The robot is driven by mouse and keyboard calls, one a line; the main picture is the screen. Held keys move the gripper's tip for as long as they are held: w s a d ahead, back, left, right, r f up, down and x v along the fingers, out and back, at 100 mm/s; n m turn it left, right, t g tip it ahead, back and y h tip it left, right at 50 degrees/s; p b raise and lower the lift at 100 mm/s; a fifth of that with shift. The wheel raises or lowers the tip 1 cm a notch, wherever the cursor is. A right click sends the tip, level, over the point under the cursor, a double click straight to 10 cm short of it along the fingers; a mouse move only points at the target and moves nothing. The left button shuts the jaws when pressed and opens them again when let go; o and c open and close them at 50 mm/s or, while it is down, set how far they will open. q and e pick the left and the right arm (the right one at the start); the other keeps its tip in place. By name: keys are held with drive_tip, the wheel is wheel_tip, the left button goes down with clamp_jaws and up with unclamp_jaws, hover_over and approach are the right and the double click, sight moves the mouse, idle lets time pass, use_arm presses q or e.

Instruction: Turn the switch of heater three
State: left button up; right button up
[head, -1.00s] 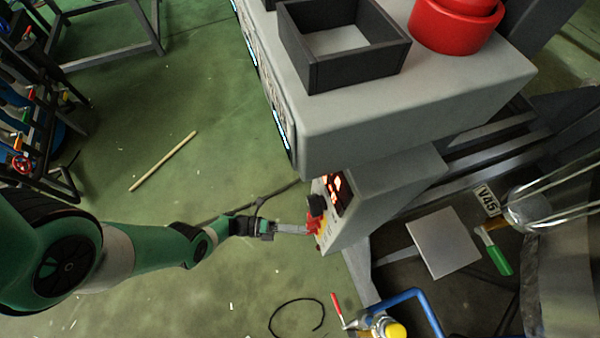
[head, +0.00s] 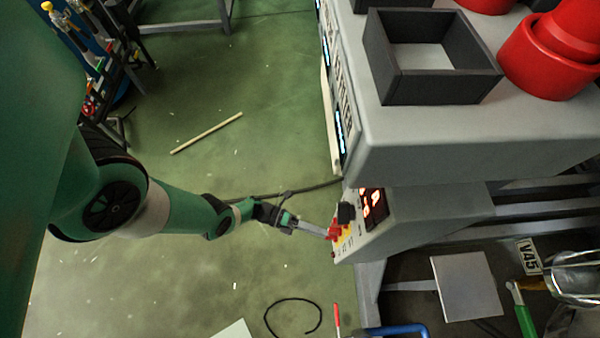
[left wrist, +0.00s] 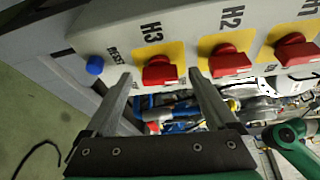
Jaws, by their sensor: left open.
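The heater three switch (left wrist: 160,71) is a red knob on a yellow square under the label H3 in the left wrist view. It sits on the sloped grey control panel (left wrist: 185,30). My left gripper (left wrist: 160,80) is open, with one finger on each side of this knob; whether the fingers touch it I cannot tell. In the head view my left gripper (head: 322,232) points at the red knobs (head: 334,230) on the panel's front, which overlap there. The H2 knob (left wrist: 229,61) and H1 knob (left wrist: 296,50) lie to the right. My right gripper is not in view.
A blue button (left wrist: 95,65) is left of the H3 knob. The large grey cabinet (head: 470,130) overhangs the panel and carries a black open box (head: 432,85) and red rings (head: 545,65). Green floor (head: 250,90) left of the panel is mostly clear.

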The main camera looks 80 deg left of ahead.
use_arm(q)
drive_tip(key=v, duration=1.1)
drive_tip(key=shift+s, duration=0.15)
